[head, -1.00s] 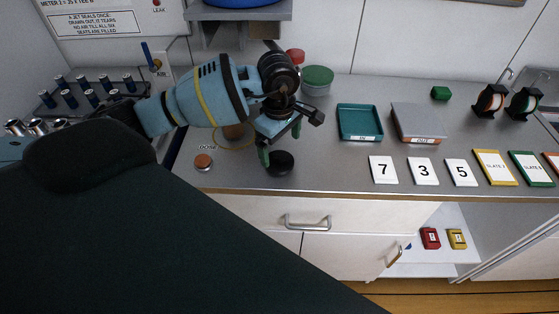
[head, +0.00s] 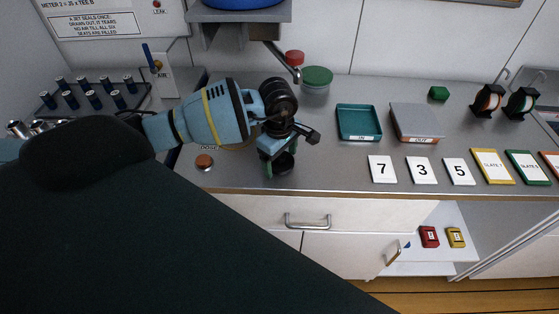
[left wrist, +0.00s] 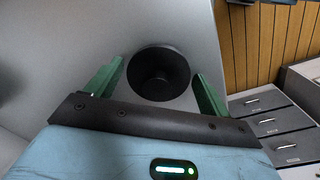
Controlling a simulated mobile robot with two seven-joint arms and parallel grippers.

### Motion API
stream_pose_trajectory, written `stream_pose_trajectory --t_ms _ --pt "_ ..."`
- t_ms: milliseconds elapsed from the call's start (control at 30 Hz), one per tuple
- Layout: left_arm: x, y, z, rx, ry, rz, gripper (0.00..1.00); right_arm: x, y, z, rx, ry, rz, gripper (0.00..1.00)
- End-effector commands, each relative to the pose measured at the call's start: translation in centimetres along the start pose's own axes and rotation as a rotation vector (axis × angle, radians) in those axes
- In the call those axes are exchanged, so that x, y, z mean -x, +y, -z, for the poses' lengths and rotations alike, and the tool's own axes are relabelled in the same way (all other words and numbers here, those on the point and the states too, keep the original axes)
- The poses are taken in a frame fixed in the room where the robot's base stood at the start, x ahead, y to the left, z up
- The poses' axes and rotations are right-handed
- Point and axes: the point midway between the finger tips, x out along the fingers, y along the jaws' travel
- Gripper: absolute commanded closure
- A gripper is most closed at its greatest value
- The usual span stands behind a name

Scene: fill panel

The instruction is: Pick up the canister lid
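The canister lid, which I take to be the black round piece with a raised knob (left wrist: 158,73), sits on the grey counter near its front edge. In the head view the lid (head: 284,164) is partly hidden by my left gripper (head: 281,157). That gripper points down over it with green fingers. In the left wrist view the fingers are open on either side of the lid, with a small gap showing at each side. No firm contact shows. My right gripper is not in view.
A teal tray (head: 358,122), the OUT tray (head: 417,121) and number cards (head: 422,170) lie to the right.

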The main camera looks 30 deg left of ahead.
Motion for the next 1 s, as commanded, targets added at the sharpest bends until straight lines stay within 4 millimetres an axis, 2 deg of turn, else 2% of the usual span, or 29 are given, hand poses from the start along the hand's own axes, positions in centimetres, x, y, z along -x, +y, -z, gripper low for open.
stream_pose_trajectory --t_ms 33,233,667,767,933,1000 --pt "0.0 0.0 0.0 0.000 0.000 0.000 0.26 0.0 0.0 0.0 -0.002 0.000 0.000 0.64" --pt "0.0 0.0 0.0 0.000 0.000 0.000 0.52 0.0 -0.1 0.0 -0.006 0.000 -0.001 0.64" --pt "0.5 0.1 0.1 0.001 0.000 -0.002 0.53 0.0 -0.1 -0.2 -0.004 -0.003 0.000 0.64" --pt "1.3 0.1 0.1 0.000 0.000 -0.003 0.53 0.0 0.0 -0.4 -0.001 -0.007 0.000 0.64" --pt "3.8 0.2 0.0 -0.001 0.000 -0.003 0.53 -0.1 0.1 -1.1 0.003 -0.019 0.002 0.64" --pt "3.7 -1.2 -0.4 -0.002 0.001 0.000 0.53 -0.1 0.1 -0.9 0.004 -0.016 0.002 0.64"
